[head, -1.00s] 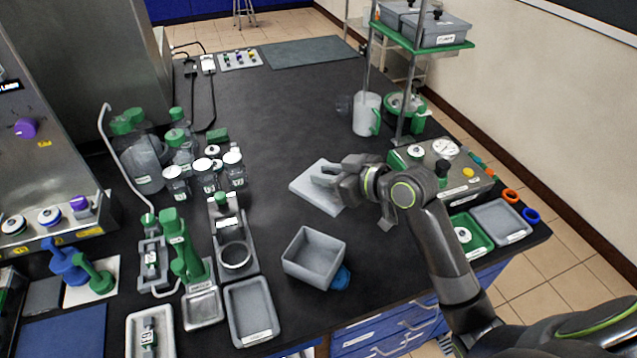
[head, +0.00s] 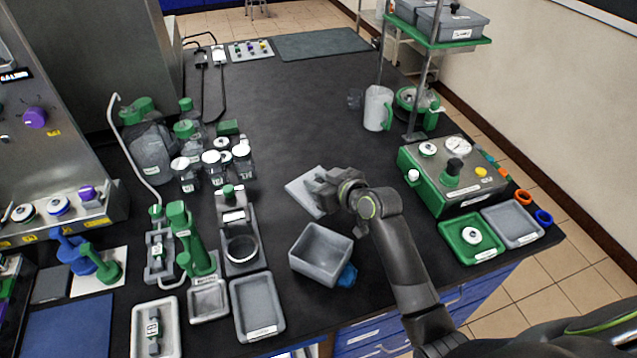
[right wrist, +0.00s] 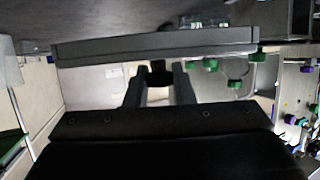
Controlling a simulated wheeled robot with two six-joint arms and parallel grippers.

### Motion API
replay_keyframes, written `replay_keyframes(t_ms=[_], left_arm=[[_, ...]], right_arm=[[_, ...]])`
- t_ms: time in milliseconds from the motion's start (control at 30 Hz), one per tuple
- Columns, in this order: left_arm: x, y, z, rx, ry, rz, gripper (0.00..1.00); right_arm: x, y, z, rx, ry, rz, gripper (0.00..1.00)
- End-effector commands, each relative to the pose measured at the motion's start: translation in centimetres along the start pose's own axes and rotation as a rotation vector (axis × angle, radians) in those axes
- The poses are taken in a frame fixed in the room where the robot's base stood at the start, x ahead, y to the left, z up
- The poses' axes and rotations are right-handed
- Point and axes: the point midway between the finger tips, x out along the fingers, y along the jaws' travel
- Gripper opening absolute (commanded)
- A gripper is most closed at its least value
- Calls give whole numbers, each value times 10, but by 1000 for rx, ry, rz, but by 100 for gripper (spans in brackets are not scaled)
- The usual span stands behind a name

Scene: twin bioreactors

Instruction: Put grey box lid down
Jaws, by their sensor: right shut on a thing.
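The grey box lid (head: 303,190) is a flat light-grey plate behind the open grey box in the head view. My right gripper (head: 326,186) is shut on it, with the fingers at its right part. In the right wrist view the lid (right wrist: 150,46) spans the view as a flat slab, with the gripper fingers (right wrist: 160,80) reaching to it. The grip point itself is partly hidden by the gripper. The grey box (head: 322,254) stands open and empty on the black bench. I cannot tell whether the lid touches the bench. My left gripper is not in view.
A blue object (head: 347,276) lies against the box's right side. Several lidded bottles (head: 213,168) stand to the left. A green-framed device (head: 452,176) and trays (head: 512,224) are to the right. The bench behind the lid is clear.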

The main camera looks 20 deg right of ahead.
Motion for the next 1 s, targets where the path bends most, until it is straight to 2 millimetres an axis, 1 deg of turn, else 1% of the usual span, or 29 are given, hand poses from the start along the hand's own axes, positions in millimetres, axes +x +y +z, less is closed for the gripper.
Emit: replay_keyframes(t_ms=[33,100,367,567,600,733,1000], left_arm=[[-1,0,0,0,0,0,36],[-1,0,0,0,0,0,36],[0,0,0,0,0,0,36],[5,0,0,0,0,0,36],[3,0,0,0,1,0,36],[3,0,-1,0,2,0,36],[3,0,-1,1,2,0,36]], right_arm=[[2,0,6,2,-1,-1,0],[4,0,9,1,0,0,0],[4,0,10,0,2,0,0],[7,0,16,0,1,0,0],[6,0,15,0,1,0,27],[6,0,15,0,1,0,44],[6,0,14,0,1,0,44]])
